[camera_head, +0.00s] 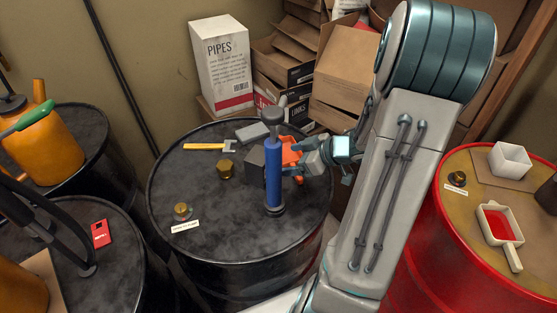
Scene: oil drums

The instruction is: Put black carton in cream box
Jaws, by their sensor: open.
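A dark grey-black box, which looks like the black carton (253,163), stands on the middle black drum, partly hidden behind a blue hand pump (273,176). My gripper (292,166) is open above the right part of this drum, just right of the pump and carton. The pump hides part of the space between the gripper and the carton, so I cannot tell whether they touch. The cream box (510,161), small and open-topped, stands on the red drum at the right, well away from my gripper.
An orange object (290,149) sits by my gripper. A cream-rimmed red pan (497,224) is before the cream box. Cardboard boxes (345,75) stand behind.

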